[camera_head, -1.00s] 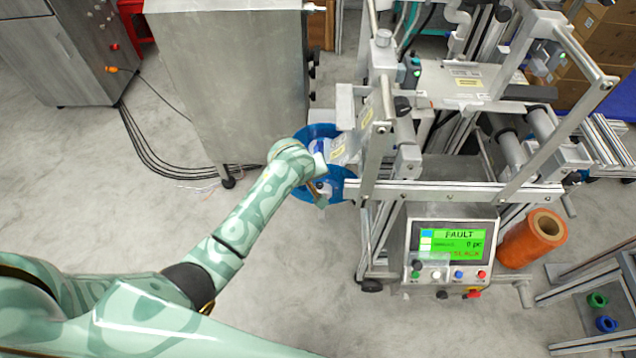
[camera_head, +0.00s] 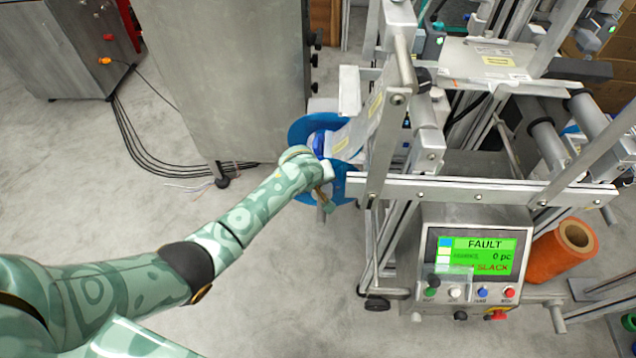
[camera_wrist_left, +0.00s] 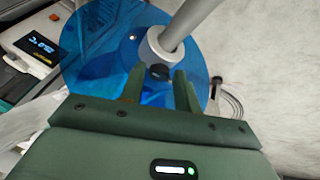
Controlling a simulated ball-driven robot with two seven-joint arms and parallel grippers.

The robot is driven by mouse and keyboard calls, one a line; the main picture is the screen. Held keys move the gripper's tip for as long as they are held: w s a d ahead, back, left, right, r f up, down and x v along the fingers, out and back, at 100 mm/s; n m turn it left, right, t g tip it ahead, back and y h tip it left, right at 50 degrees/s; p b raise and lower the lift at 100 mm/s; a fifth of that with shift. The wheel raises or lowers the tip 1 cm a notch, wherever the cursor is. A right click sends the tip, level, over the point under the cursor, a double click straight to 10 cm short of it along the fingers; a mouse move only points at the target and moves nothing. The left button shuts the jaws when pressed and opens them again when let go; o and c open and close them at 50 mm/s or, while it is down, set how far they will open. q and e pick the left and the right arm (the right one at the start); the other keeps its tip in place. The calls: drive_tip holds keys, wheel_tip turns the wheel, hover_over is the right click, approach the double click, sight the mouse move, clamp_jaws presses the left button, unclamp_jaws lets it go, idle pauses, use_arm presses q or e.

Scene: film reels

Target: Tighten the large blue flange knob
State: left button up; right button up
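The large blue flange (camera_head: 306,128) is a translucent blue disc on the near left side of the metal machine. It fills the upper middle of the left wrist view (camera_wrist_left: 95,70). A silver hub (camera_wrist_left: 160,46) on a metal shaft sits in front of it, with a small dark knob (camera_wrist_left: 160,72) on the hub's lower side. My left gripper (camera_wrist_left: 159,76) is open, one finger on each side of the knob. I cannot tell whether the fingers touch it. In the head view my left gripper (camera_head: 326,196) partly covers the flange. My right gripper is not in view.
The machine's panel (camera_head: 470,262) shows FAULT and SLACK on a green screen. A metal rail (camera_head: 470,193) runs right of my gripper. A grey cabinet (camera_head: 230,70) stands behind it, with black cables (camera_head: 140,145) on the floor. An orange roll (camera_head: 563,250) lies at right.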

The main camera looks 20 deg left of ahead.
use_arm(q)
drive_tip(key=shift+c, duration=0.9)
clamp_jaws()
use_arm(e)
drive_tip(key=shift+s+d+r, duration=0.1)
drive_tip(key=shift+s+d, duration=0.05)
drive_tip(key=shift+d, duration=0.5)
use_arm(q)
drive_tip(key=shift+r, duration=0.1)
